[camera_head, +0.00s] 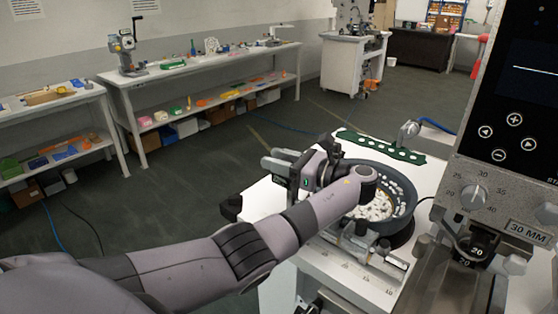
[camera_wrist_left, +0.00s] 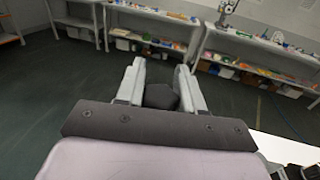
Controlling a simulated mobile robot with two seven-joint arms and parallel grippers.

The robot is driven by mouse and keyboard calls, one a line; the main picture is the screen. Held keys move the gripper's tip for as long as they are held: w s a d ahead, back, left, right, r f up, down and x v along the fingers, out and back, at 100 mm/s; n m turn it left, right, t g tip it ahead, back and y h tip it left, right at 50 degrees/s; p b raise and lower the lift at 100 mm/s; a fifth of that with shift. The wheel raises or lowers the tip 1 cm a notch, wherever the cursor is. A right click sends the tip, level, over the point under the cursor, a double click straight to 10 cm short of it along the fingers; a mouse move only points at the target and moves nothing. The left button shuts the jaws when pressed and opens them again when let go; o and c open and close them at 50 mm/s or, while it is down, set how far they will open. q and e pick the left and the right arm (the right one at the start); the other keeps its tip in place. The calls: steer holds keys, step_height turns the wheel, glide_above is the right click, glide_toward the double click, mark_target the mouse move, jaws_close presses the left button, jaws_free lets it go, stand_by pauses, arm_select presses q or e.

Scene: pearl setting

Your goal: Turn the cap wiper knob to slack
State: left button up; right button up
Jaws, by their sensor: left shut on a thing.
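My left gripper (camera_head: 275,165) reaches over the near-left side of the bowl feeder (camera_head: 405,217), its fingers pointing left. In the left wrist view its two grey fingers (camera_wrist_left: 160,85) are closed on a dark faceted knob (camera_wrist_left: 160,97), which sits between them. No label or slack mark on this knob is readable, and its mount is hidden. In the head view the gripper and wrist cover it. The dark round bowl holds many pale pieces and is partly covered by my left arm. My right gripper is not in view.
The bowl feeder stands on a white table (camera_head: 428,170) with a green slotted strip (camera_head: 380,146) behind it. A grey control unit with a numbered dial (camera_head: 474,196) rises close at the right. Cluttered benches (camera_head: 200,65) line the wall; the floor between is open.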

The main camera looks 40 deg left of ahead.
arm_select(q)
steer(key=shift+s+r+n+g, duration=0.1)
steer(key=shift+n+g, duration=0.8)
steer(key=shift+g, duration=0.3)
steer(key=o, duration=1)
steer(key=shift+a, duration=0.1)
steer(key=shift+c, duration=0.2)
